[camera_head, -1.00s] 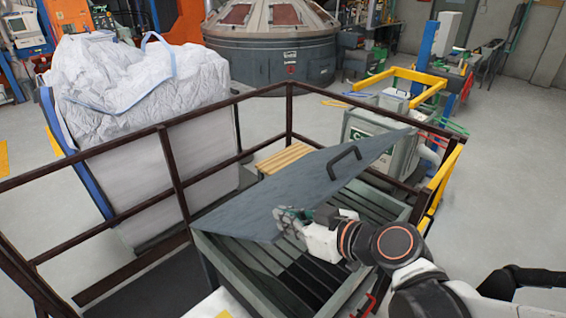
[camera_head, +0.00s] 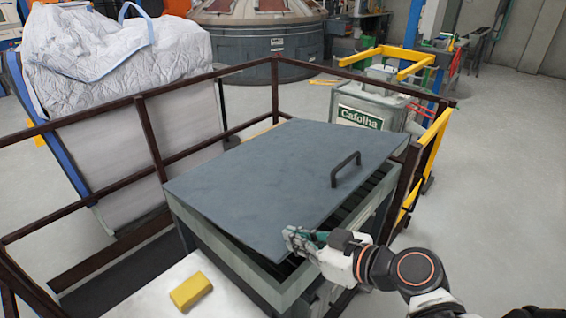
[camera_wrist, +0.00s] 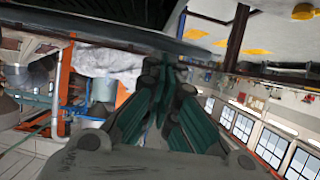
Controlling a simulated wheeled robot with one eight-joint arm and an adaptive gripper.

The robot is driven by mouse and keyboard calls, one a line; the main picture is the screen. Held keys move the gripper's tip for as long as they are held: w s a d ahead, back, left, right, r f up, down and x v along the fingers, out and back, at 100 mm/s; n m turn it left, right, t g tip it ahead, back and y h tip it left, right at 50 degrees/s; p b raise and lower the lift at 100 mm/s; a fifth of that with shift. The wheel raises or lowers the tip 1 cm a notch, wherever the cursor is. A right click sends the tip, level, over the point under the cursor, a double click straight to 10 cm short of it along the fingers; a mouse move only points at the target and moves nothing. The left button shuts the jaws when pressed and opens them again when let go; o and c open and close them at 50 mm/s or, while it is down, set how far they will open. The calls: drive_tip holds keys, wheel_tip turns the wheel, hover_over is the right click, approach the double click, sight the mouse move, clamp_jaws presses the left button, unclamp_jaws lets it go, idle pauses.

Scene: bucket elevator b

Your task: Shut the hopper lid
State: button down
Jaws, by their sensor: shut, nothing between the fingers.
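The hopper lid (camera_head: 270,185) is a flat grey panel with a dark handle (camera_head: 345,169) near its right edge. It lies tilted over the hopper (camera_head: 235,260), with its near right edge raised and a dark gap over the slatted grate (camera_head: 370,195). My gripper (camera_head: 292,238) is at the lid's near right corner, close to its edge. The fingers are shut and hold nothing. In the wrist view my gripper's green fingers (camera_wrist: 172,75) point up toward the lid's dark underside or edge (camera_wrist: 120,35). I cannot tell if they touch it.
Brown railings (camera_head: 150,140) surround the hopper on the left and back. A yellow block (camera_head: 191,291) lies on a pale surface in front. A large white bag (camera_head: 115,60) stands at the back left. A yellow rail (camera_head: 430,160) stands to the right.

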wheel_tip(320, 180, down, 7)
drive_tip(key=s+d+b, duration=0.1)
drive_tip(key=b, duration=0.4)
idle(0.3)
